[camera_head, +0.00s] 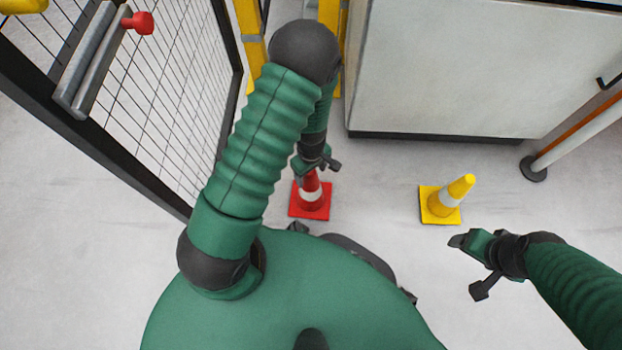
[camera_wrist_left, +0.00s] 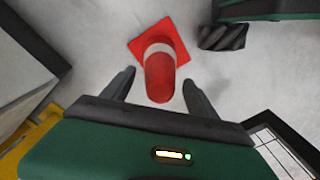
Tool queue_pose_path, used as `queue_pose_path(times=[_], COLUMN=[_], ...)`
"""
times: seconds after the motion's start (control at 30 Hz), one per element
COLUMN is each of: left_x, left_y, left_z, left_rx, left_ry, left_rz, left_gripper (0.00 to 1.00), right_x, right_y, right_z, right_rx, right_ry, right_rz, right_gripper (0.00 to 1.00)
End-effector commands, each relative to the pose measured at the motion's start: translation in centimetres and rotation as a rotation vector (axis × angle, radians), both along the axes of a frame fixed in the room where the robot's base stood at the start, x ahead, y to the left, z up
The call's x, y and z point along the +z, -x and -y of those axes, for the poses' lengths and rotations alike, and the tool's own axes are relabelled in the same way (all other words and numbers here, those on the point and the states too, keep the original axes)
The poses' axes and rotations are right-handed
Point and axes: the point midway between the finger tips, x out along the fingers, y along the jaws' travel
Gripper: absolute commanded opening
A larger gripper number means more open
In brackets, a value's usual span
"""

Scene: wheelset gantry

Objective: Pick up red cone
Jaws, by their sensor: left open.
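A red cone (camera_head: 311,200) with a white band and a square red base stands upright on the floor in front of me in the head view. In the left wrist view the red cone (camera_wrist_left: 160,75) has its tip between the finger ends. My left gripper (camera_head: 318,170) hangs over the cone's top, and its fingers (camera_wrist_left: 157,88) are apart on either side of the tip, with floor visible between each finger and the cone. My right gripper (camera_head: 466,268) is at the lower right in the head view, its two fingers spread, with only floor between them.
A large pale cabinet (camera_head: 450,70) stands behind. A black-framed mesh fence (camera_head: 180,90) is at the left, and a post with a round foot (camera_head: 534,168) is at the right.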

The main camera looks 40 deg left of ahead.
Motion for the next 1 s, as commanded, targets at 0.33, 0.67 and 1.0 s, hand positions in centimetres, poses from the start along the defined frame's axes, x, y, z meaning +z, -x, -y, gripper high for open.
queue_pose_path(times=[0.33, 0.67, 1.0], left_x=[0.27, 0.29, 0.32], left_y=[-0.04, -0.04, -0.08], left_z=[-0.02, -0.02, -0.02], left_rx=[0.001, 0.001, 0.001], left_ry=[0.0, 0.0, 0.0], left_rz=[0.001, 0.001, 0.002], left_gripper=[0.39, 0.0, 0.0], right_x=[0.28, 0.28, 0.29], right_y=[-0.05, -0.04, -0.04], right_z=[-0.01, -0.01, -0.01], right_rx=[0.0, 0.0, 0.0], right_ry=[0.0, 0.0, 0.0], right_rz=[0.001, 0.001, 0.001], right_gripper=[0.72, 0.72, 0.72])
